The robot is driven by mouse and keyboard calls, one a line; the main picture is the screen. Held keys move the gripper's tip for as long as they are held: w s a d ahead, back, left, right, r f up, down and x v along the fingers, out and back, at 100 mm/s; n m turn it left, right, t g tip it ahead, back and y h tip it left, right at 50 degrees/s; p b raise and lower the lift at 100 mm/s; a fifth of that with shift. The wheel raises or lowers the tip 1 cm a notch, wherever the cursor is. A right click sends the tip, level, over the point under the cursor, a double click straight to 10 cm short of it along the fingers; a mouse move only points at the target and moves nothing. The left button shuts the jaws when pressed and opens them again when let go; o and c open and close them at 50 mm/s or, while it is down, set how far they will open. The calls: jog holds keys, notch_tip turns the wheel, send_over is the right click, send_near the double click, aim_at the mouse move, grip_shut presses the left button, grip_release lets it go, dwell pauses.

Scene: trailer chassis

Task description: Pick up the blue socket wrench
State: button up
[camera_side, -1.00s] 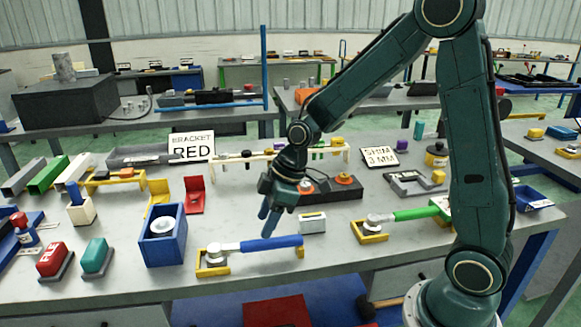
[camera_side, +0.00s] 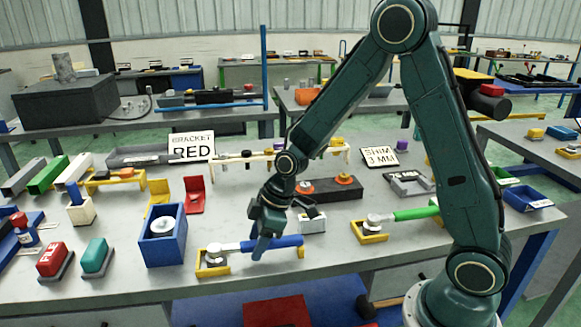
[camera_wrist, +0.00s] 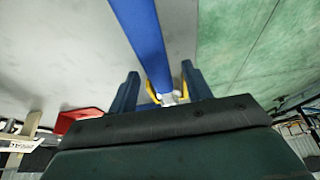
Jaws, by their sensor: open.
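The blue socket wrench (camera_side: 285,241) lies along the front of the grey table, its metal head in a yellow holder (camera_side: 207,271) at the left and its handle end by a small yellow support (camera_side: 300,252). My gripper (camera_side: 261,252) is pointed down at the handle, its fingers covering part of the handle in the side view. In the wrist view the blue handle (camera_wrist: 144,35) runs between the two open fingers of my gripper (camera_wrist: 160,72). The jaws are not closed on it. Whether a finger touches it I cannot tell.
A blue box (camera_side: 162,249) with a white ring stands left of the wrench. A white block (camera_side: 313,226) sits just behind its right end. A green-handled wrench (camera_side: 412,214) in a yellow holder (camera_side: 368,238) lies to the right. The table's front edge is close.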

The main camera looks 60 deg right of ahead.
jog(key=shift+x, duration=1.1)
jog(key=shift+c, duration=0.4)
grip_shut()
